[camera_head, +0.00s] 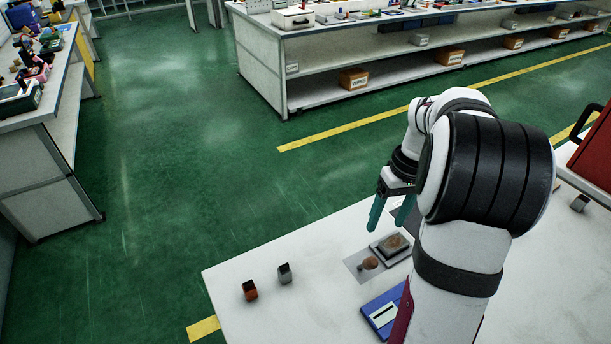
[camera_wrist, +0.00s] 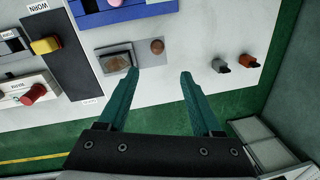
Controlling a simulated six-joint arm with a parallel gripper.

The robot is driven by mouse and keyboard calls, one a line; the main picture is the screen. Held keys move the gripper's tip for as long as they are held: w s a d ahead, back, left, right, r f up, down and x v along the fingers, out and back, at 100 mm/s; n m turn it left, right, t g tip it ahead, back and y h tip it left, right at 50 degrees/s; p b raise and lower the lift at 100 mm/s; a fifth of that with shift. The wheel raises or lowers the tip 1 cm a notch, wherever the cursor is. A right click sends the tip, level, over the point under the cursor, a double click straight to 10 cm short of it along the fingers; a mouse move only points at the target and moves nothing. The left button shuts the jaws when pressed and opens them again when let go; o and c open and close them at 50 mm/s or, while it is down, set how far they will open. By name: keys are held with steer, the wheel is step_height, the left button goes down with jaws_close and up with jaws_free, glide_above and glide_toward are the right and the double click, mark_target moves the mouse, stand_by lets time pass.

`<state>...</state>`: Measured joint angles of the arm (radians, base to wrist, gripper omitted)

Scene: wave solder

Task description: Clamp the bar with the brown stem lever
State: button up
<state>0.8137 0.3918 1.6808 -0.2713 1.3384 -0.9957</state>
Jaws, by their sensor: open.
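My gripper (camera_head: 389,218) is open and empty above the bench, its teal fingers pointing down. In the wrist view the gripper (camera_wrist: 159,73) has its fingertips apart, with bare bench between them. A round brown knob (camera_wrist: 158,46) stands on a light grey plate just beyond the fingertips; it also shows in the head view (camera_head: 368,263). Beside it is a grey block with a brown top (camera_wrist: 117,63), partly behind the left finger in the wrist view; the head view shows it too (camera_head: 394,244). I cannot tell which part is the bar, nor the clamp's state.
A red-brown block (camera_head: 250,290) and a grey block (camera_head: 285,273) stand near the bench's left edge. A blue box (camera_head: 383,312) lies near my arm. The wrist view shows a yellow handle (camera_wrist: 46,46) and a red knob (camera_wrist: 34,94) at left. Bench around the blocks is clear.

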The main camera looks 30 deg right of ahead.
mark_target(371, 262)
steer(key=f, duration=1)
steer(key=a+f, duration=0.1)
steer(key=f, duration=0.5)
steer(key=shift+w, duration=0.2)
jaws_close()
steer(key=shift+r, duration=0.1)
stand_by(0.5)
